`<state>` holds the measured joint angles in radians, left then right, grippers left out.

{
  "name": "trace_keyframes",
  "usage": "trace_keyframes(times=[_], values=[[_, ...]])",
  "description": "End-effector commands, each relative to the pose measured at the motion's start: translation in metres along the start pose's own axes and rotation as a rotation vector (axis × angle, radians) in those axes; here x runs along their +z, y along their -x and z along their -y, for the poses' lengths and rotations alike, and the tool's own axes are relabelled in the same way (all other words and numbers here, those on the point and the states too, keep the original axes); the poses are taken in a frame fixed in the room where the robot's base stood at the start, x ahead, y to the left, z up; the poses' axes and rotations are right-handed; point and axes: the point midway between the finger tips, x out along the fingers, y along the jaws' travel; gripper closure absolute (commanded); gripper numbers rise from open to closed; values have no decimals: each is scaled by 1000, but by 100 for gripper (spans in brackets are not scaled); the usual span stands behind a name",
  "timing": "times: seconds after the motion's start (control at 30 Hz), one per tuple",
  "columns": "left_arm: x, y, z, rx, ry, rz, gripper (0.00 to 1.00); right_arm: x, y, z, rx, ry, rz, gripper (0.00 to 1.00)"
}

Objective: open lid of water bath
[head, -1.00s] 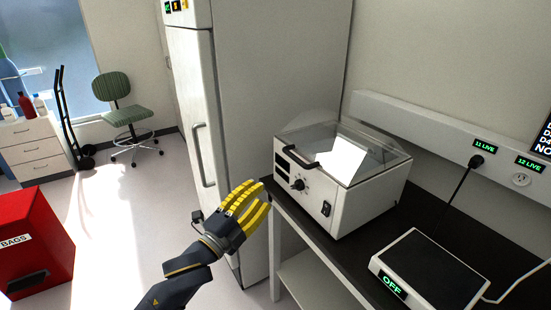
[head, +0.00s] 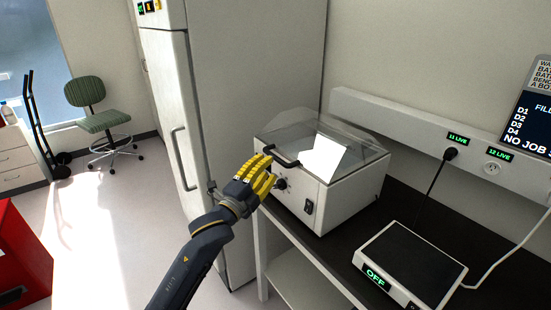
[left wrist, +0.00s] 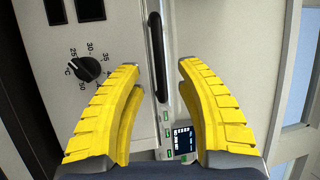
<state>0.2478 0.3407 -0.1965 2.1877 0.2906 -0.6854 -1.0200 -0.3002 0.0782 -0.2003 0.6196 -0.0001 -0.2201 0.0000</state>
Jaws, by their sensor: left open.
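The water bath (head: 338,207) is a white box on the black bench, with a clear lid (head: 360,163) lying closed over its top. A black handle (head: 281,157) sits at the lid's front left edge. My left gripper (head: 262,174), with yellow fingers, is open and empty in front of the bath's front panel, just short of the handle. In the left wrist view the gripper (left wrist: 160,90) has its fingers spread, with the dark handle (left wrist: 158,55) between and beyond their tips. The temperature dial (left wrist: 84,68) lies left of them. My right gripper is not in view.
A black scale (head: 412,262) showing OFF stands right of the bath on the bench (head: 340,250). A tall white cabinet (head: 235,110) stands directly behind and left of the bath. A socket rail (head: 400,125) runs along the wall.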

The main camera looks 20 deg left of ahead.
Motion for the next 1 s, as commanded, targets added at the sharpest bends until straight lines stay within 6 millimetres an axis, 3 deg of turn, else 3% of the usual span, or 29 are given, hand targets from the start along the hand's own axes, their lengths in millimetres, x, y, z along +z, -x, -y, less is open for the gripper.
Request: trace_keyframes(times=[0.2,0.4,0.9,1.0], values=[[0,-32,0,0,3,0,64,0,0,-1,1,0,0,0],[0,-48,0,0,1,0,64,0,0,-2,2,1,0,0],[0,-54,0,0,1,0,62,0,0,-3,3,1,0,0],[0,-54,0,0,1,0,74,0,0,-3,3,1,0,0]])
